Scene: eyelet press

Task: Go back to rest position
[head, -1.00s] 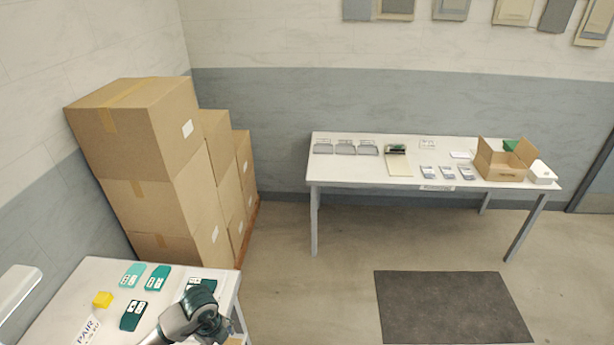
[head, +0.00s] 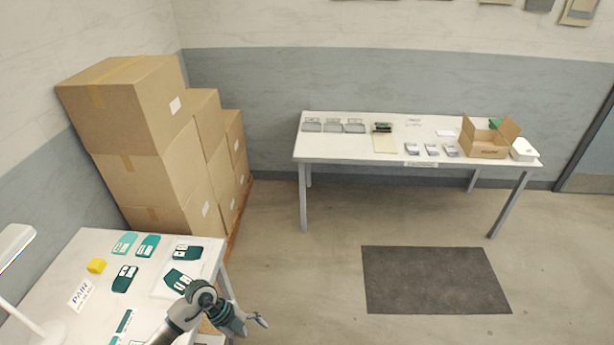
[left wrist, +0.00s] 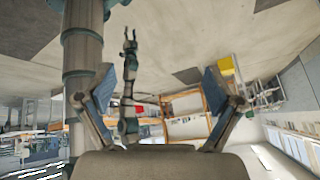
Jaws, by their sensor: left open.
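In the head view my left gripper (head: 255,326) hangs in the air just right of the near white table's edge, above the floor. It is open, and nothing shows between its fingers. In the left wrist view the two fingers of my left gripper (left wrist: 160,82) stand wide apart with an empty gap. A second arm of mine shows there farther off, ending in a small two-pronged gripper (left wrist: 130,42), my right one. It is too small to tell how its jaws stand. My right gripper is not in the head view.
A far table (head: 350,150) carries an open box (head: 488,149). Floor around the dark mat (head: 435,280) is clear.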

